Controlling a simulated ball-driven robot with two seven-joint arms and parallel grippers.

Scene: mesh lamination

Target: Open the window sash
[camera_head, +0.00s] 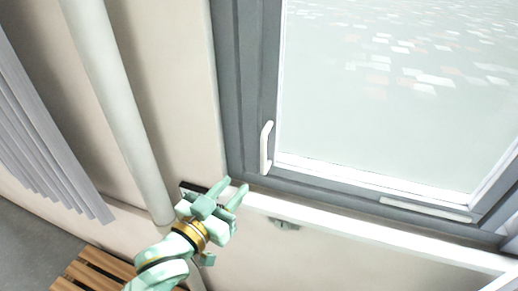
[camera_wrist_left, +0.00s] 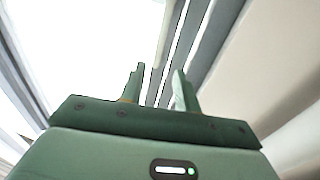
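The window sash (camera_head: 262,90) has a dark grey frame around a large pane and looks closed in the head view. Its white handle (camera_head: 266,147) stands upright on the left side of the frame, near the lower corner. My left gripper (camera_head: 231,189) is below and a little left of the handle, apart from it in the picture. Its two fingers are spread with nothing between them. In the left wrist view the fingers (camera_wrist_left: 158,85) are also apart, with the grey frame (camera_wrist_left: 185,50) beyond them. The handle cannot be made out there. My right gripper is not clearly visible.
A white sill (camera_head: 370,232) runs below the window. A pale vertical pipe (camera_head: 118,100) and grey blinds (camera_head: 40,135) are at the left. A slatted wooden bench (camera_head: 95,270) stands at the lower left.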

